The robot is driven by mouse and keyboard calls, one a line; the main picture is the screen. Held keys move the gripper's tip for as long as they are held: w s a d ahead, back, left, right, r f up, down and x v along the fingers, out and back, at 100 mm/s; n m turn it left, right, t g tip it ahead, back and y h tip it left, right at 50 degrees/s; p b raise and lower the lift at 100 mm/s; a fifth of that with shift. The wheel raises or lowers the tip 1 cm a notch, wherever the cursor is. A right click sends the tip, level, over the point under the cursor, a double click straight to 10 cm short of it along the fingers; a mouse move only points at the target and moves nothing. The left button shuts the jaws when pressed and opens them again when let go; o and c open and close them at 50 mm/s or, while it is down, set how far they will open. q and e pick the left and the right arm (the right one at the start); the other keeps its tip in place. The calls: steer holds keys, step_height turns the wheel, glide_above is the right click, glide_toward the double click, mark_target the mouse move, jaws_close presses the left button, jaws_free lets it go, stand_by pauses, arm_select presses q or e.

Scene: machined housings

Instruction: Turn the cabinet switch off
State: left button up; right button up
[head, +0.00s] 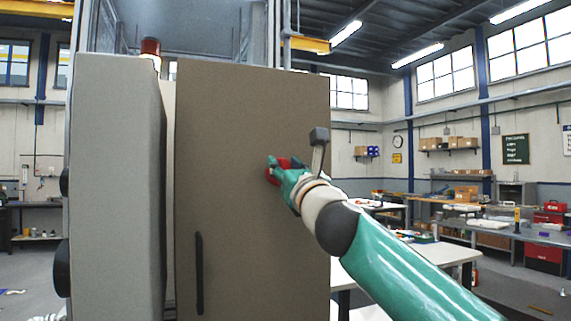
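The cabinet (235,130) stands right in front of me in the head view, with a brown-grey door. A red switch part (272,170) shows on the door's right half, mostly hidden behind my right gripper. My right gripper (277,172), teal, is at the red part and seems to touch it; its fingers are too small and covered to tell whether they are open or shut. The switch's position cannot be read. My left gripper is not in view.
A dark vertical handle (199,273) is low on the door. A grey panel (117,190) stands at the left, with a red beacon (150,47) behind it. Workbenches (450,252) stand at the right, beyond the cabinet. A red tool cabinet (545,240) is at the far right.

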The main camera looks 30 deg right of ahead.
jaws_close()
steer(key=shift+n, duration=0.4)
steer(key=n+y+p, duration=0.1)
steer(key=n, duration=0.1)
steer(key=n+y+p, duration=0.1)
steer(key=n+y, duration=0.1)
steer(key=n, duration=0.1)
steer(key=shift+a+r, duration=0.1)
steer(key=shift+a, duration=0.1)
steer(key=n+g+y+p, duration=0.1)
steer(key=n+p, duration=0.2)
steer(key=n, duration=0.2)
steer(key=f+n+g+y+p, duration=0.1)
steer(key=n+y+p, duration=0.1)
steer(key=n, duration=0.3)
steer(key=a+n+g+y+p, duration=0.1)
steer(key=n+p, duration=0.3)
steer(key=n, duration=0.2)
steer(key=shift+w+f+g+y, duration=0.2)
steer(key=shift+f+g+y, duration=0.1)
steer(key=shift+g+y, duration=0.1)
steer(key=shift+f+n, duration=0.1)
steer(key=shift+n, duration=0.2)
steer(key=shift+f, duration=0.15)
